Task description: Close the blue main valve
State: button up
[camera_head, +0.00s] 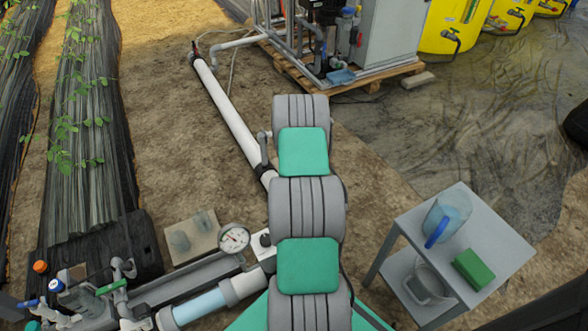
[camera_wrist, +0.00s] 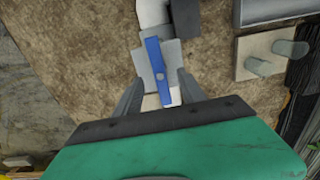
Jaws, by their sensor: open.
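The blue main valve shows in the wrist view as a long blue lever (camera_wrist: 157,68) on a grey valve body joined to a white pipe. The lever lies roughly lengthwise in the picture, tilted slightly. My gripper (camera_wrist: 160,84) is open, with one grey finger on each side of the lever and a visible gap at both sides. I cannot tell how far the fingers are above the lever. In the head view I cannot make out this lever or my gripper; my arm covers the middle of the picture.
In the head view a white pipe (camera_head: 230,115) runs over the soil towards a skid on a pallet (camera_head: 375,82). A round gauge (camera_head: 234,238) stands left of my arm. A grey side table (camera_head: 488,238) with a blue jug (camera_head: 447,216) and green block (camera_head: 473,269) is at right.

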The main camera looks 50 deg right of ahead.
jog(key=shift+f+b, duration=1.6)
jog(key=shift+f, duration=0.7)
jog(key=shift+c, duration=0.5)
jog(key=c, duration=0.6)
jog(key=shift+s+f, duration=0.1)
jog(key=shift+s, duration=0.05)
grip_shut()
